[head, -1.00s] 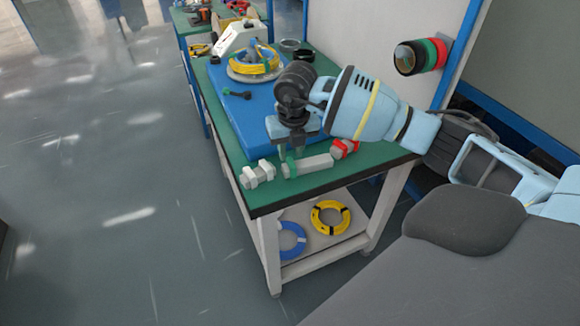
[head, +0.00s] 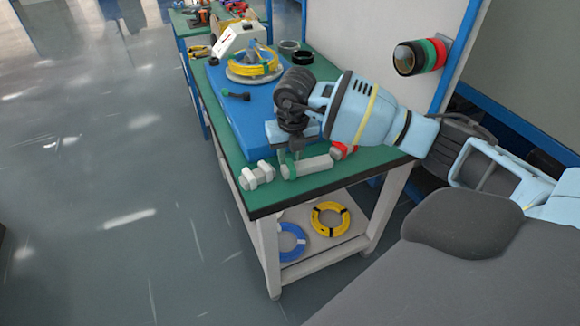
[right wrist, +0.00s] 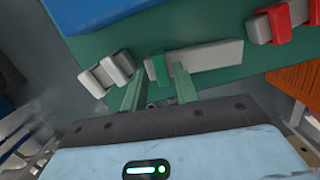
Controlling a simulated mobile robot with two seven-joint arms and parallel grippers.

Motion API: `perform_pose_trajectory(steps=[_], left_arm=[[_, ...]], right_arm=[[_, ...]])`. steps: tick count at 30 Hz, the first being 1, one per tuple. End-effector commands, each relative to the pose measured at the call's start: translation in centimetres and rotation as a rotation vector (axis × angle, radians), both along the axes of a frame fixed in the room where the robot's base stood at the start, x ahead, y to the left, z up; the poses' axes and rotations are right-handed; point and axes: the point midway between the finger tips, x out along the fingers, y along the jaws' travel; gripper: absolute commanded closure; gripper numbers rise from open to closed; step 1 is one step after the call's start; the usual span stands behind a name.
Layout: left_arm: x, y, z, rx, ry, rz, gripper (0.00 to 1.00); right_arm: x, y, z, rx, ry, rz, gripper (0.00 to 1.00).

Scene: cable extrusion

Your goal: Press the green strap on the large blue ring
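A blue ring (head: 291,242) lies on the lower shelf of the cart, partly hidden by the cart's frame; no green strap can be made out on it. On the tabletop, a green strap-like piece (right wrist: 157,70) sits at the left end of a pale grey bar (right wrist: 205,58). The same bar (head: 312,166) lies near the table's front edge in the head view. My right gripper (head: 290,158) points down over its left end. In the right wrist view its two fingers (right wrist: 160,80) are apart, on either side of the green piece; contact cannot be told. My left gripper is not in view.
A pale block (head: 257,176) lies left of the bar, and a red piece (head: 343,151) lies to its right. A blue board (head: 240,115) carries a yellow coil (head: 254,64). A yellow ring (head: 330,218) shares the lower shelf. Floor on the left is clear.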

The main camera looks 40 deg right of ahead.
Motion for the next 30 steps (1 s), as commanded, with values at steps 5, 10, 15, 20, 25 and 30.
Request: perform_pose_trajectory(steps=[5, 10, 15, 20, 25, 30], left_arm=[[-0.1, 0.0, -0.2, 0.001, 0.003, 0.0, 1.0], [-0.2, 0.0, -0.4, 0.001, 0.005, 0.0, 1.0], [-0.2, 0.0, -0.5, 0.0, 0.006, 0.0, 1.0], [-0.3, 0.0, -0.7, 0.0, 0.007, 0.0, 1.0], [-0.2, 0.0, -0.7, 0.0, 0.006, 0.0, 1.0], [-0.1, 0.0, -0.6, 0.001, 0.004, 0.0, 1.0]], right_arm=[[0.0, 0.0, -0.5, 0.0, 0.001, 0.0, 0.71], [0.0, 0.0, -0.8, 0.0, 0.001, 0.0, 0.71], [0.0, 0.0, -1.2, -0.001, 0.001, 0.0, 0.71], [0.0, 0.0, -1.5, -0.001, 0.001, 0.0, 0.71], [0.0, 0.0, -1.7, -0.001, 0.0, 0.0, 0.71], [0.0, 0.0, -1.6, -0.001, 0.0, 0.0, 0.71]])
